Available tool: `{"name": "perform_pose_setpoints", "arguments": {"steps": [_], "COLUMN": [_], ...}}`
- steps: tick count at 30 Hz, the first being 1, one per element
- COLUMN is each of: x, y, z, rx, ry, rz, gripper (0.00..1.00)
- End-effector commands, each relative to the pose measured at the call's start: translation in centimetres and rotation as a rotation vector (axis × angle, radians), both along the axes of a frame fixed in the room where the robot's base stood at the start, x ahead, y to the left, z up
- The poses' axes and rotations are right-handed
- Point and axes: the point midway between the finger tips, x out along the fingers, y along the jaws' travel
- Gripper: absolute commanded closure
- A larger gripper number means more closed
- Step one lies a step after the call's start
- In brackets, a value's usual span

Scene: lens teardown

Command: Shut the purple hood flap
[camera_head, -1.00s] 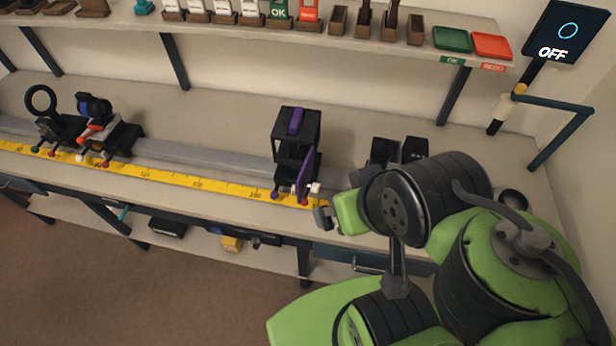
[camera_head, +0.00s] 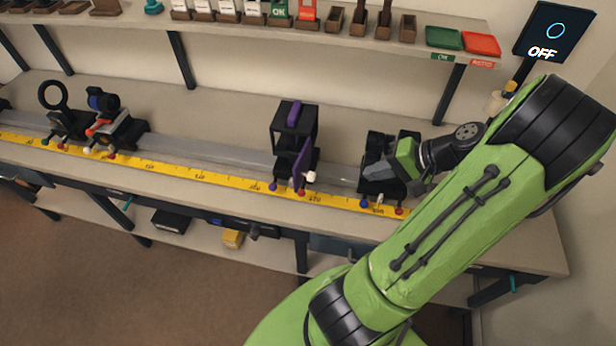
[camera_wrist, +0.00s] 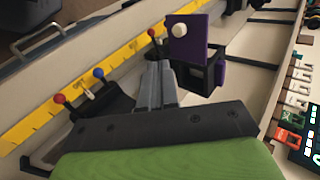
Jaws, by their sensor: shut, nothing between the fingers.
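The black hood (camera_head: 281,118) stands on the rail, with a purple strip on top. Its purple flap (camera_head: 303,160) is open and sticks out toward the front edge, with a white knob (camera_head: 311,177) on its right face. In the wrist view the flap (camera_wrist: 187,48) faces me, beyond my fingers, and its knob (camera_wrist: 179,30) is clear. My gripper (camera_head: 372,172) is shut and empty, to the right of the flap and apart from it. In the wrist view its grey fingers (camera_wrist: 155,84) lie together, pointing toward the flap.
A black rail mount (camera_head: 377,147) stands beside and partly behind my gripper. A yellow scale (camera_head: 180,172) runs along the bench front. Other mounts (camera_head: 110,125) stand far left. A shelf (camera_head: 345,42) with blocks and trays spans the back. The rail between left mounts and hood is clear.

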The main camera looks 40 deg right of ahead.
Motion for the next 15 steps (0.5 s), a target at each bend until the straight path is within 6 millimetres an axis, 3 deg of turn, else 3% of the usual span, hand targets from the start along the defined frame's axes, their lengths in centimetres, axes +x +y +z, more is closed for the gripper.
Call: {"name": "perform_pose_setpoints", "arguments": {"steps": [5,15], "x": [0.8,5.4], "y": [0.4,3.1], "z": [-1.1,-6.2], "rx": [0.009,0.011], "ry": [-0.013,-0.008], "rz": [-0.008,-0.006], "gripper": [1.00,1.00]}}
